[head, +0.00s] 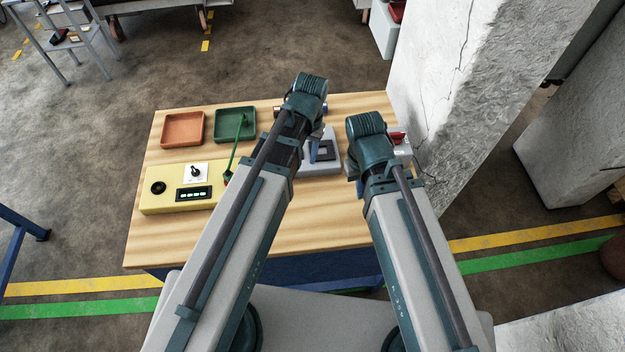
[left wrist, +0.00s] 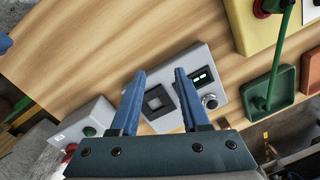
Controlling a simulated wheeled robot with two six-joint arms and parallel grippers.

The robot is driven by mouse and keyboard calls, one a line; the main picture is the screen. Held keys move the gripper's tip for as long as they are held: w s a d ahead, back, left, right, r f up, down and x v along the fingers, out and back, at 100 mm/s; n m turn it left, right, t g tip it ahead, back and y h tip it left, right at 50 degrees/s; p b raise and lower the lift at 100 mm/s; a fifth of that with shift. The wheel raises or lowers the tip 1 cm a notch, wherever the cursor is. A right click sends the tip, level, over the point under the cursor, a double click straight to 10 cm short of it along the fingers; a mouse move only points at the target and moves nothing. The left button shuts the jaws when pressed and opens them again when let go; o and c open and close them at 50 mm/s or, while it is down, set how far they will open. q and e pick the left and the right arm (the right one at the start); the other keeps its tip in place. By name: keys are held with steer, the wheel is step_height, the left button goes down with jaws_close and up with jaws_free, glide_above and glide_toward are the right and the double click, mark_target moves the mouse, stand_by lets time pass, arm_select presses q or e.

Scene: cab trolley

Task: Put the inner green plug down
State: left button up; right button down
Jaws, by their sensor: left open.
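A thin green rod or cord (head: 235,148) runs from a red piece at the right end of the yellow box to the green tray (head: 220,138); it also shows in the left wrist view (left wrist: 275,70). I cannot tell whether either end is a plug. My left gripper (left wrist: 160,73) is open, with nothing between its blue fingers. It is above the grey box (left wrist: 195,75), which has a square black socket, a lit display and a round knob. In the head view my left wrist partly hides this box (head: 322,165).
The yellow box (head: 160,203) has a round black socket, a switch and a display. An orange tray (head: 183,129) stands at the back left. The second grey box (head: 402,150) carries a red button, near the pillar (head: 455,100). The table's front (head: 310,232) is clear.

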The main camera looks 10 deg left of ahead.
arm_select(q)
steer(key=s+d+m, duration=0.1)
steer(key=s+d, duration=0.3)
steer(key=s, duration=0.5)
steer(key=shift+s+m, duration=0.3)
steer(key=shift+m, duration=0.1)
step_height(320, 180, down, 3)
steer(key=b, duration=0.3)
